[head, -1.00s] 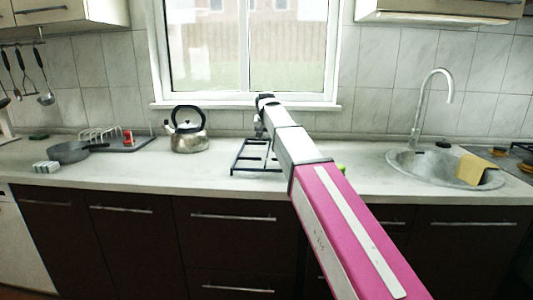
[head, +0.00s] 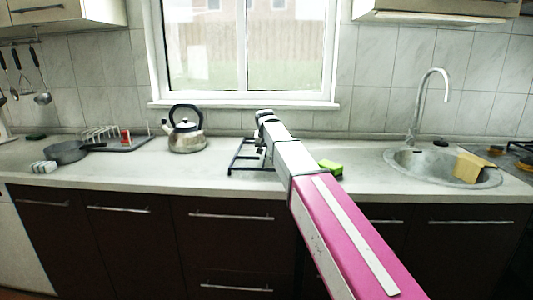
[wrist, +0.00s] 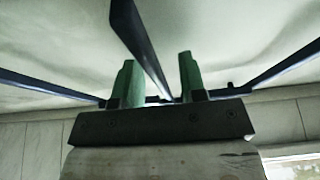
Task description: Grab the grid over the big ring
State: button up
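The grid (head: 236,157), a dark metal frame, stands on the counter right of the kettle, its right part hidden by my arm. In the wrist view its dark bars (wrist: 142,42) spread out close by. My gripper (wrist: 157,75) has two green fingers, apart, with one bar running through the view between them. I see no contact with either finger. In the head view my arm hides the fingers. The hob (head: 522,160) is cut off at the right edge, and I cannot tell which ring is the big one.
A kettle (head: 186,137) stands left of the grid. A green sponge (head: 330,167) lies just right of my arm. Further right are the sink (head: 405,163) and a yellow cloth (head: 470,167). A pan (head: 66,152) and dish rack (head: 105,137) stand at left.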

grip_shut()
dwell(1.3)
